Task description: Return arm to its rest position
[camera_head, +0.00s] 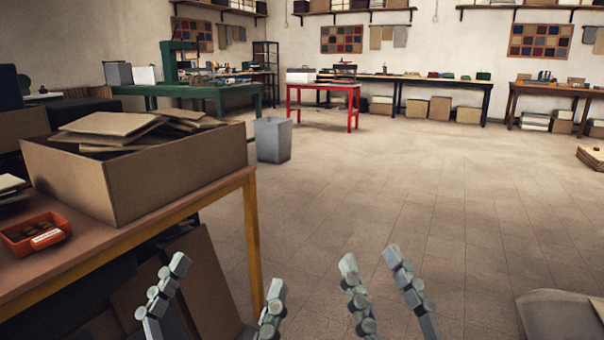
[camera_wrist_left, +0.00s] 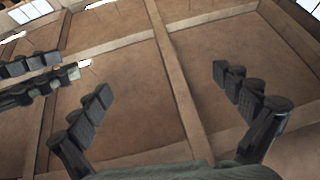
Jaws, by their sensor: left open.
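In the head view my left gripper (camera_head: 228,275) is at the lower left, fingers spread wide apart, with nothing between them. It is beside the right end of the brown table (camera_head: 120,232). In the left wrist view its two fingers (camera_wrist_left: 163,83) are also wide apart and empty, pointing up toward the ceiling. My right gripper (camera_head: 369,260) is at the bottom centre of the head view, over open floor. Its fingers are apart with a narrower gap, and only floor shows between them. Two more grey fingers show at the left of the wrist view.
A cardboard box (camera_head: 180,176) with flat cardboard pieces stands on the table, with an orange bin (camera_head: 36,234) nearby. Cardboard sheets lean below. A grey bin (camera_head: 273,139), red table (camera_head: 323,90) and green table (camera_head: 210,92) are farther back. The middle floor (camera_head: 430,190) is clear.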

